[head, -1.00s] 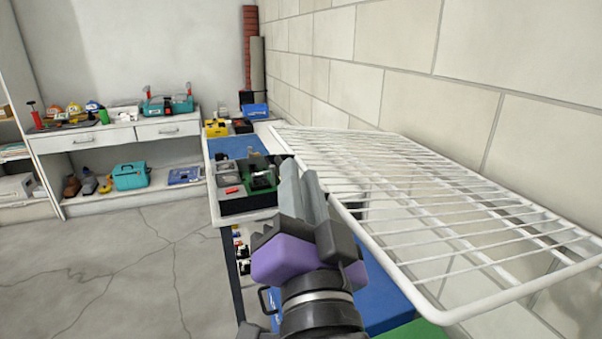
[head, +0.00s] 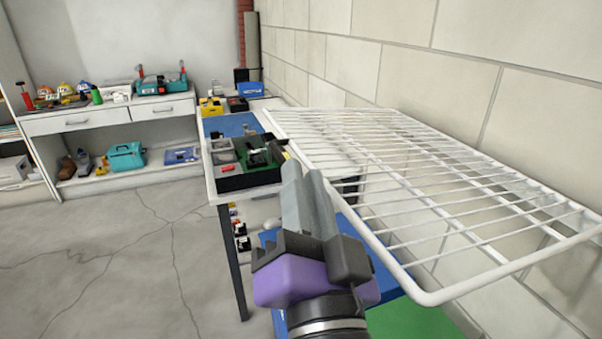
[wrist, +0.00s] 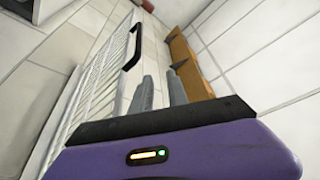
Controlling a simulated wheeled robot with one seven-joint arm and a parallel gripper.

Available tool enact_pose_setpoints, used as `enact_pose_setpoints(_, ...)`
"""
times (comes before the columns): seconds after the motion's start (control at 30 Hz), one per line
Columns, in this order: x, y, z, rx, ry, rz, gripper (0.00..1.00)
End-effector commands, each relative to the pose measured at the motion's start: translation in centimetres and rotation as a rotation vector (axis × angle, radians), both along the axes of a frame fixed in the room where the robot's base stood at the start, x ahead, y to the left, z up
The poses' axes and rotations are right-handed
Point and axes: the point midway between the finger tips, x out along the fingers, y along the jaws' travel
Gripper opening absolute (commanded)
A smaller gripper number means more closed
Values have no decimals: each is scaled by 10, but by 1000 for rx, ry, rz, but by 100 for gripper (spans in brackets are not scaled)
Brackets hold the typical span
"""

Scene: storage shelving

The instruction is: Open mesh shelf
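The mesh shelf (head: 430,298) is a white wire rack that fills the right of the head view, sticking out beside the block wall. My gripper (head: 308,182), with grey fingers and a purple body, is just left of the rack's long left rim in that view. The wrist view shows the fingers (wrist: 160,92) apart with nothing visible between them. There the white wire mesh (wrist: 97,85) lies to the left of the fingers, with a black handle-like bar (wrist: 136,45) ahead. I cannot tell whether a finger touches the rack.
A workbench (head: 212,185) with a parts tray (head: 247,180) stands beyond my gripper. A green surface (head: 410,322) lies below the rack. A white drawer unit (head: 110,118) stands at the back left. The concrete floor at left is clear.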

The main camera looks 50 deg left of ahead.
Motion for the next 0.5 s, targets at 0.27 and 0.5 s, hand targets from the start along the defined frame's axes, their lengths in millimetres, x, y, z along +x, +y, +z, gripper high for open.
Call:
enact_pose_setpoints(0.27,-8,-15,-7,0,0,-1,20)
enact_pose_setpoints(0.5,-14,-28,-13,-1,0,-2,20)
